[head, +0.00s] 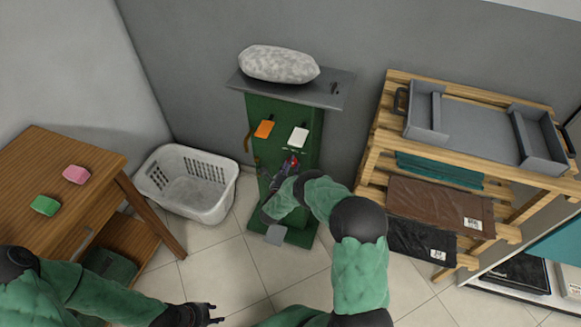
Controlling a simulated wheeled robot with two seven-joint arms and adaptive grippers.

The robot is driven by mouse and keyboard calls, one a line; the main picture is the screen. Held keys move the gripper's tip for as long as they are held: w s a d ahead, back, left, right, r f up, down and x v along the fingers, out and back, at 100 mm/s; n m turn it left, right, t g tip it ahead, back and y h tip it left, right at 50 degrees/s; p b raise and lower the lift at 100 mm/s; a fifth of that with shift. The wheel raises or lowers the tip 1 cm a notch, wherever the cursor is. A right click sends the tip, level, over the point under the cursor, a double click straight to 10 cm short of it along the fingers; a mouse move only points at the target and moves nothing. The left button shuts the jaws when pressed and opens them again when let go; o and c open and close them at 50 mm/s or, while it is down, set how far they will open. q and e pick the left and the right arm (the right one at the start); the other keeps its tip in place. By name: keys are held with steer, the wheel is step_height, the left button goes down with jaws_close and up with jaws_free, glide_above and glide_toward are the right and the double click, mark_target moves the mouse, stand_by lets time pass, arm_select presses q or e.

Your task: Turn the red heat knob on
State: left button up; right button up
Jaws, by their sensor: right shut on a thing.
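The red heat knob (294,160) shows as a small red patch on the front of the green stand (287,118). My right gripper (288,167) is at the knob and shut on it. The fingers and wrist hide most of the knob, so I cannot tell which way it is turned. My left gripper (215,314) is low near the bottom edge of the view, apart from the stand, with its fingers spread and empty.
A grey bag (278,64) lies on the stand's top. An orange tag (264,129) and a white tag (299,137) are above the knob. A white basket (215,213) and wooden table (95,150) are left; a wooden rack (376,140) is right.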

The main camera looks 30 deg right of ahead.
steer(key=shift+s+d+m, duration=0.1)
steer(key=shift+d+m, duration=0.2)
steer(key=shift+m, duration=0.3)
steer(key=o, duration=1.1)
steer(key=shift+o, duration=0.2)
steer(key=shift+a, duration=0.1)
steer(key=v, duration=1.2)
